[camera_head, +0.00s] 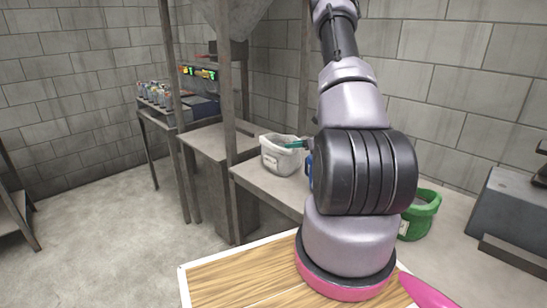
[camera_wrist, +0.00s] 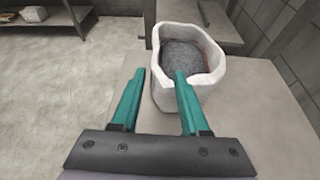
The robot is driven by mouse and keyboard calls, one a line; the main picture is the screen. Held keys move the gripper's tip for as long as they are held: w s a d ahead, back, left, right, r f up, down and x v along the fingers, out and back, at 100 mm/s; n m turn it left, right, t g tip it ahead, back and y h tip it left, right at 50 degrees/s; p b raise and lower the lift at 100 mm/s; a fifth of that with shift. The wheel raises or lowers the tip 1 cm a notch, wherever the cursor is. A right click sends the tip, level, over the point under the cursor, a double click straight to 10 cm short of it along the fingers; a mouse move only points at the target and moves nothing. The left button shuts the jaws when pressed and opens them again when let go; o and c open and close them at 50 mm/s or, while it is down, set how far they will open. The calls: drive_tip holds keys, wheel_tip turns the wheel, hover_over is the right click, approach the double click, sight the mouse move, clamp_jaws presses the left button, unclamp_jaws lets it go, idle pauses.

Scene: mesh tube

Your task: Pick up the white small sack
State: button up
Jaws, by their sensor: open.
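The white small sack (camera_head: 281,154) stands upright on a grey table in the head view, left of my arm. It has an open top and a small label on its front. In the wrist view the sack (camera_wrist: 188,62) holds dark grey grainy material. My gripper (camera_wrist: 156,80) is open, with two teal fingers. The right finger's tip overlaps the sack's near rim in the picture; the left finger is outside, left of the sack. Whether a finger touches the sack I cannot tell. In the head view a teal finger (camera_head: 297,144) shows at the sack's right side; the rest is hidden behind my arm.
The grey table (camera_head: 262,181) has bare room in front of the sack. A green sack (camera_head: 421,214) stands right of my arm. A metal post (camera_head: 227,85) rises just left of the sack. A blue object beside my arm is mostly hidden.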

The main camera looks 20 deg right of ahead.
sight(275, 146)
drive_tip(key=x, duration=1)
drive_tip(key=shift+w+a, duration=0.2)
drive_tip(key=shift+a, duration=0.15)
clamp_jaws()
idle(1.0)
